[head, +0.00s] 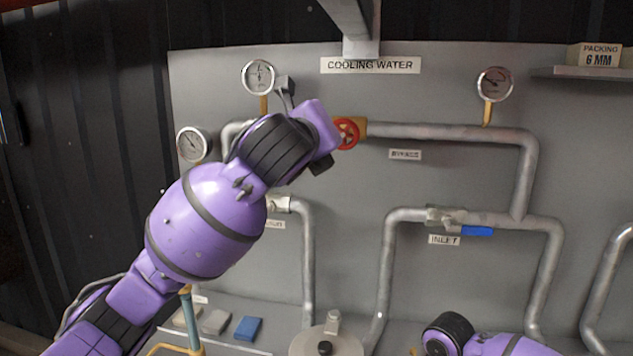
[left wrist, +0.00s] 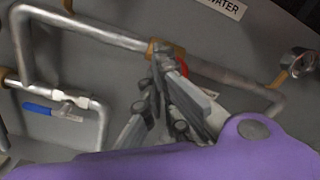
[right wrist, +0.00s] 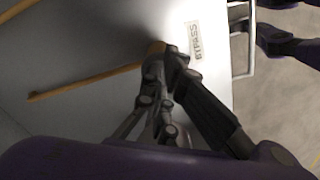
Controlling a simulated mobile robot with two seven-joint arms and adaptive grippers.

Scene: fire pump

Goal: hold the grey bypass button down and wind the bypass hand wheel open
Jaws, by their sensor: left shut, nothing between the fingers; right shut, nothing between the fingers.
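The red bypass hand wheel (head: 347,133) sits on the upper pipe of the grey panel, beside the bypass label (head: 405,154). In the left wrist view only a red sliver of the wheel (left wrist: 184,66) shows behind my left gripper (left wrist: 163,52). That gripper is shut, its tips at the wheel; contact cannot be told. In the right wrist view my right gripper (right wrist: 172,55) is shut, its tips at a brass-coloured round piece (right wrist: 157,47) beside a label (right wrist: 194,38). The grey button itself cannot be made out; my fingers may hide it.
Gauges (head: 258,77) and (head: 494,84) stand above the pipes. A blue-handled inlet valve (head: 477,231) sits lower right. A yellow bar (right wrist: 82,82) runs along the pale surface left of my right gripper. A shelf (head: 590,72) juts out at the upper right.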

